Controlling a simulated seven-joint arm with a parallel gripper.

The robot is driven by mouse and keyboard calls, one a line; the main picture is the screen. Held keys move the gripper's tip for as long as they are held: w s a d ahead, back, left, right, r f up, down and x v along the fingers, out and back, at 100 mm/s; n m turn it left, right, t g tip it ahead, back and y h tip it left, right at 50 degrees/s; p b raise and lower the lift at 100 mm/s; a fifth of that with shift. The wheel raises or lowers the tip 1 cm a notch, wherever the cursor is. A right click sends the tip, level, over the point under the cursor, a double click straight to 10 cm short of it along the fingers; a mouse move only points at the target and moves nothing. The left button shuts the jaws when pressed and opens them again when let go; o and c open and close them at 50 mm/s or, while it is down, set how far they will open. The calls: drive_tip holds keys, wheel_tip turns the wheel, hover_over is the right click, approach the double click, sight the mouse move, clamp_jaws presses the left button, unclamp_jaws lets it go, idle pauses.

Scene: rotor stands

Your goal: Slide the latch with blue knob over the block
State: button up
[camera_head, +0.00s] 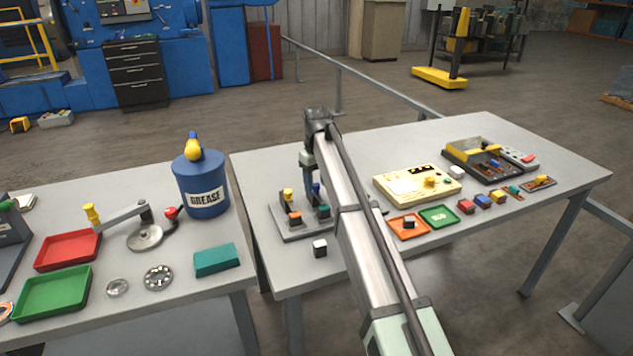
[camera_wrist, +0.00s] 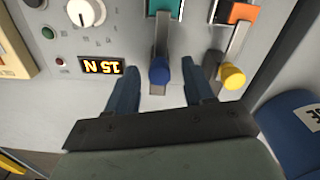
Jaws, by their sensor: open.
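The latch with the blue knob (camera_wrist: 159,71) is a grey bar on the grey stand (camera_wrist: 118,20). In the wrist view the bar runs up from the knob toward a teal block (camera_wrist: 165,6). My gripper (camera_wrist: 160,75) is open, with one finger on each side of the blue knob and gaps showing on both sides.
A second latch with a yellow knob (camera_wrist: 232,76) and an orange block (camera_wrist: 241,12) sit close to my right finger in the wrist view. A lit display (camera_wrist: 101,67) is left of my left finger. A small dark cube (camera_head: 320,248) lies before the stand. A grease can (camera_head: 203,184) stands left.

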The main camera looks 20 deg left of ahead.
sight(317, 185)
wheel_tip(317, 185, up, 14)
idle(0.6)
drive_tip(key=shift+f, duration=0.15)
